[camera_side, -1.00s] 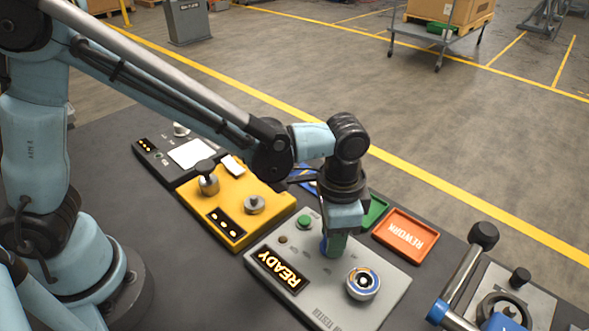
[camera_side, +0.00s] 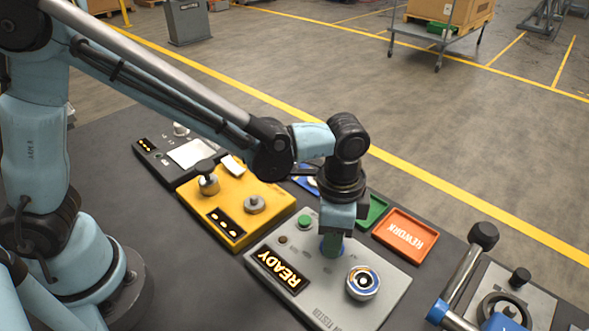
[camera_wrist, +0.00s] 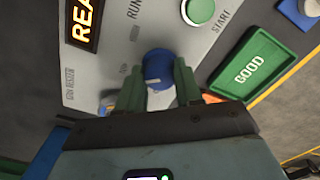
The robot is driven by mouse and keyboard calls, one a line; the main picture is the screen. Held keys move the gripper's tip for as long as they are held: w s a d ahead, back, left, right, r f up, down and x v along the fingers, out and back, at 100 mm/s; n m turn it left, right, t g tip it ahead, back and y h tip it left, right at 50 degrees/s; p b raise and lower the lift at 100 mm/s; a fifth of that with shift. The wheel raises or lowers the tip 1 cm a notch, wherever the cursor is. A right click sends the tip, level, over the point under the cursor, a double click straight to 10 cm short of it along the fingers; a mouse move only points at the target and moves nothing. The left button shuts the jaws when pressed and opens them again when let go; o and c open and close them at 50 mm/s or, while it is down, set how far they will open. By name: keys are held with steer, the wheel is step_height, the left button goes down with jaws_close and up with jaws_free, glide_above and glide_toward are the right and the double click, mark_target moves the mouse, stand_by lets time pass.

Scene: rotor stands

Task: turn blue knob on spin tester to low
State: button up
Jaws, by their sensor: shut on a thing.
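The spin tester is a grey box (camera_side: 322,294) with a lit READY display (camera_side: 283,270), a green start button (camera_side: 304,222) and a round metal rotor fixture (camera_side: 362,282). Its blue knob (camera_wrist: 157,68) shows in the wrist view between my fingers, with a pale pointer mark on it. My gripper (camera_side: 333,244) points down over the tester and is shut on the blue knob, its green fingers on either side. In the side view the fingers mostly hide the knob. The labels by the knob are too small to read surely.
A yellow unit (camera_side: 236,207) with posts stands left of the tester. An orange REWORK tray (camera_side: 405,236) and a green GOOD tray (camera_wrist: 250,66) lie behind it. A fixture with a black-knobbed lever (camera_side: 483,236) stands at the right.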

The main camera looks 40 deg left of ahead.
steer(key=o, duration=1)
steer(key=shift+o, duration=0.2)
step_height(320, 180, up, 12)
steer(key=s+a+f+n+t, duration=0.1)
steer(key=a+n, duration=0.4)
steer(key=a, duration=0.5)
steer(key=s+a+f+n+t, duration=0.1)
steer(key=s+a+n+t, duration=0.2)
steer(key=a+n+t, duration=0.3)
steer(key=a, duration=0.5)
